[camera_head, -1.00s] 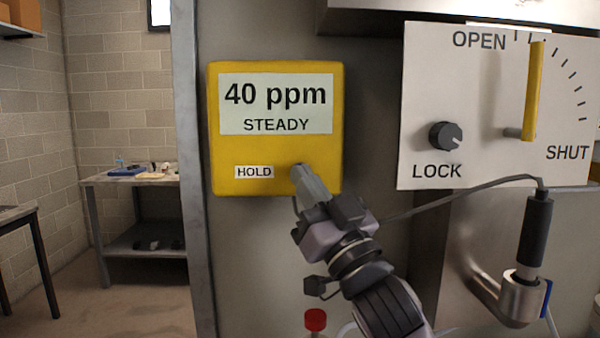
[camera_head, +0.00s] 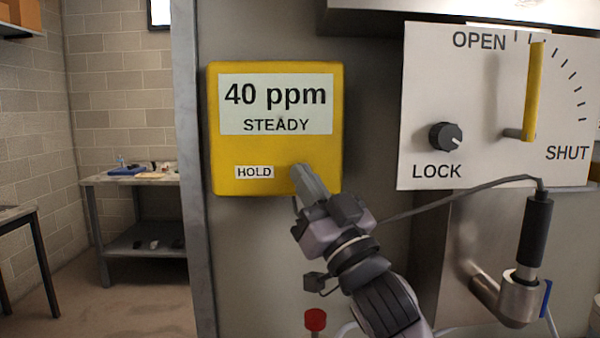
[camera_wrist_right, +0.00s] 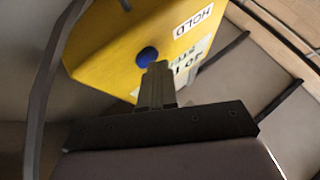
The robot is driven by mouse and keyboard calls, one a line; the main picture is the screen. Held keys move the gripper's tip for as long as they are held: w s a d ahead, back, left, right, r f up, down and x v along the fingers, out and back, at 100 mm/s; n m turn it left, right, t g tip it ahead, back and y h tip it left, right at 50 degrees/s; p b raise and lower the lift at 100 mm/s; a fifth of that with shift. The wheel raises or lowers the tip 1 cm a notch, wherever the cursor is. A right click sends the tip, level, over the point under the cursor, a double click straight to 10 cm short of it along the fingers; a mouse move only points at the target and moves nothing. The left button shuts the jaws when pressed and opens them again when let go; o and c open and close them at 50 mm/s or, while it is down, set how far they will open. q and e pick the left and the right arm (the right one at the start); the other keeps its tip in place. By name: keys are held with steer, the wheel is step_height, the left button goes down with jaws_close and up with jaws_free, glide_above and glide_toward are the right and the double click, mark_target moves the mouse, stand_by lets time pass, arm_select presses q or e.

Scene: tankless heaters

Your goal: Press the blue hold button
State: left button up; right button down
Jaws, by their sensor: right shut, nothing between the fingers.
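The yellow meter box (camera_head: 225,150) is on the grey panel, with a display reading "40 ppm STEADY" and a "HOLD" label. In the head view my right gripper (camera_head: 298,170) is shut and empty, its tips over the spot right of the label, hiding the button there. In the right wrist view the blue hold button (camera_wrist_right: 147,56) shows on the yellow face (camera_wrist_right: 105,50), just beyond the tips of the shut right gripper (camera_wrist_right: 158,68). I cannot tell whether the tips touch it. My left gripper is not in view.
A white plate (camera_head: 480,100) with a yellow lever (camera_head: 534,90) and a LOCK knob (camera_head: 445,136) is to the right. A black probe (camera_head: 536,230) with a cable stands below it. A red cap (camera_head: 316,319) is under my right arm. A workbench (camera_head: 135,180) stands far left.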

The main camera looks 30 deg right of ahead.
stand_by(0.4)
steer(key=shift+s+a, duration=0.2)
steer(key=shift+s, duration=0.2)
steer(key=shift+s+a+p, duration=0.15)
steer(key=shift+s+a, duration=0.3)
steer(key=shift+s, duration=0.45)
steer(key=shift+s+a+p, duration=0.15)
steer(key=shift+s+a, duration=0.25)
steer(key=shift+s, duration=0.5)
steer(key=shift+s+a+p, duration=0.15)
steer(key=shift+s+a, duration=0.3)
steer(key=shift+s, duration=0.45)
